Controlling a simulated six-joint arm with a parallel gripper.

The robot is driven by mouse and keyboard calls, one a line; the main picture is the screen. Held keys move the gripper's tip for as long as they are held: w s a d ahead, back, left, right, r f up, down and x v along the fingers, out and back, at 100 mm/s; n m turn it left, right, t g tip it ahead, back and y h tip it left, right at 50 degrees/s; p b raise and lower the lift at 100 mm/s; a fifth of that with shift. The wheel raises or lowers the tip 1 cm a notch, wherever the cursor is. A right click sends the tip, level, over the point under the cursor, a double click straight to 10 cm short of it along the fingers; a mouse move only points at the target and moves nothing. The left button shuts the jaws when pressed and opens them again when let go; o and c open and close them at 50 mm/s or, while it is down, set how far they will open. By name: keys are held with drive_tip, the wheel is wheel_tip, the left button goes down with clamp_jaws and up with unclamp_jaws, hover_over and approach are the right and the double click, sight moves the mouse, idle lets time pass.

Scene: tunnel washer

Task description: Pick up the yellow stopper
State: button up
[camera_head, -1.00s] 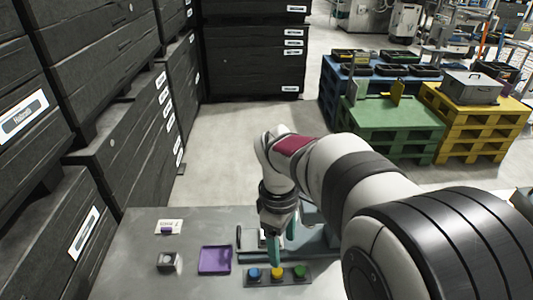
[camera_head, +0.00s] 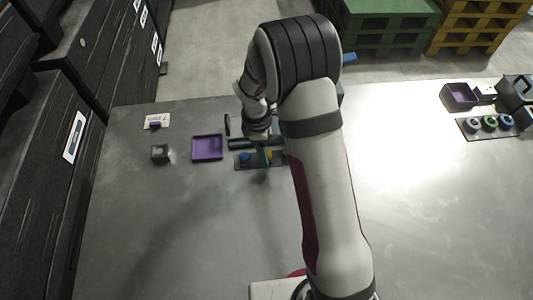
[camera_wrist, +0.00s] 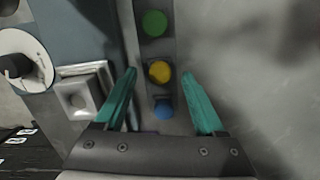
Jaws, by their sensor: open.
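The yellow stopper (camera_wrist: 160,72) sits in the middle of a dark strip, between a green stopper (camera_wrist: 154,24) and a blue stopper (camera_wrist: 163,109). In the wrist view my gripper (camera_wrist: 158,83) is open and empty, with one teal finger on each side of the strip, and the yellow stopper lies between the fingertips. I cannot tell how far above it the fingertips are. In the head view my gripper (camera_head: 266,156) hangs over the strip; the blue stopper (camera_head: 245,157) shows at its left, the yellow stopper (camera_head: 269,154) is partly covered, and the green one is hidden behind my arm.
A pale square fitting (camera_wrist: 83,93) stands close to the left finger. The front table is clear.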

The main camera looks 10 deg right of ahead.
drive_tip(key=shift+f, duration=0.55)
clamp_jaws()
drive_tip(key=shift+r, duration=0.1)
